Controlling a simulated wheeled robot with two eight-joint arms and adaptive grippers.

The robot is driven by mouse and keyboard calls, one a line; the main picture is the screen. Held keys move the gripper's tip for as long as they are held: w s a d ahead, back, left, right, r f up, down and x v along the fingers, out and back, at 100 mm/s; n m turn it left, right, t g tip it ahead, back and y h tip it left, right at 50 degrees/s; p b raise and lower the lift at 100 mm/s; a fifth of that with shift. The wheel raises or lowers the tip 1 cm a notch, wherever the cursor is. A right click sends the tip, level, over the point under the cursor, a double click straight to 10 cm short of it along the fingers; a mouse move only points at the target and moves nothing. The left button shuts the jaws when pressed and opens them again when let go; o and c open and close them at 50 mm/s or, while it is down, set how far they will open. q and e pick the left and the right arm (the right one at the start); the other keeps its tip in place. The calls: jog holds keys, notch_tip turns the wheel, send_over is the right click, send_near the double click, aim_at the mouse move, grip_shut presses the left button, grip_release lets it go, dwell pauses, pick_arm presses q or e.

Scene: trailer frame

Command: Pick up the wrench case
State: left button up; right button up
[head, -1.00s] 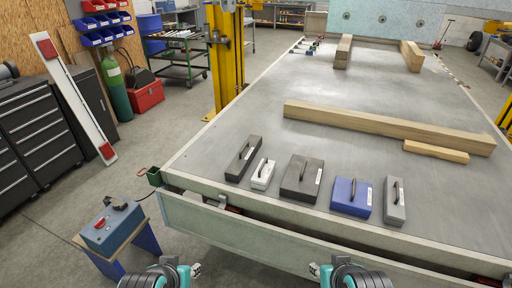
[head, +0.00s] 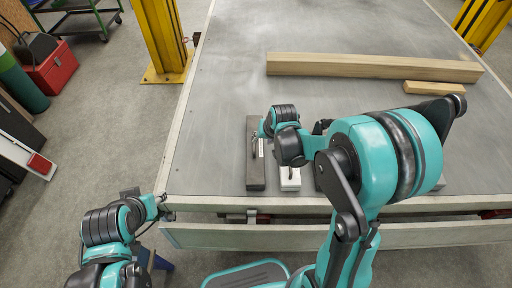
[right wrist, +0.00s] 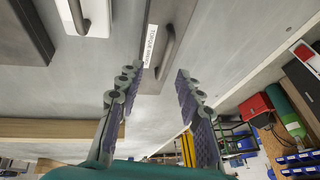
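The wrench case is the long dark grey case (head: 256,178) at the left of the row on the trailer bed. In the right wrist view the case (right wrist: 182,12) shows a black handle and a white label that seems to read "torque wrench". My right gripper (head: 260,138) is over the far part of this case. In its wrist view the right gripper (right wrist: 157,75) is open and empty, with its fingers apart on either side of the handle's line. My left gripper (head: 162,208) is low by the trailer's near left corner; its fingers are too small to read.
A small white case (head: 290,180) stands just right of the dark one; it also shows in the wrist view (right wrist: 97,14). A larger dark case (right wrist: 22,35) is beyond it, and my right arm hides the others. Wooden beams (head: 370,66) lie farther back. The bed left of the wrench case is clear.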

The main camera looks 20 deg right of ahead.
jog(key=x, duration=0.4)
jog(key=shift+w+b, duration=0.35)
jog(key=shift+b, duration=0.05)
jog(key=b+x, duration=0.1)
jog(key=x, duration=0.3)
jog(key=b+x, duration=0.1)
jog(key=shift+w+a+f+b, duration=0.2)
jog(key=shift+w+a+b, duration=0.15)
jog(key=shift+w+a, duration=0.15)
pick_arm(q)
notch_tip(320, 180, down, 3)
jog(key=shift+w+a+r, duration=0.1)
jog(key=shift+w+a, duration=0.05)
pick_arm(e)
jog(key=shift+r, duration=0.1)
grip_shut()
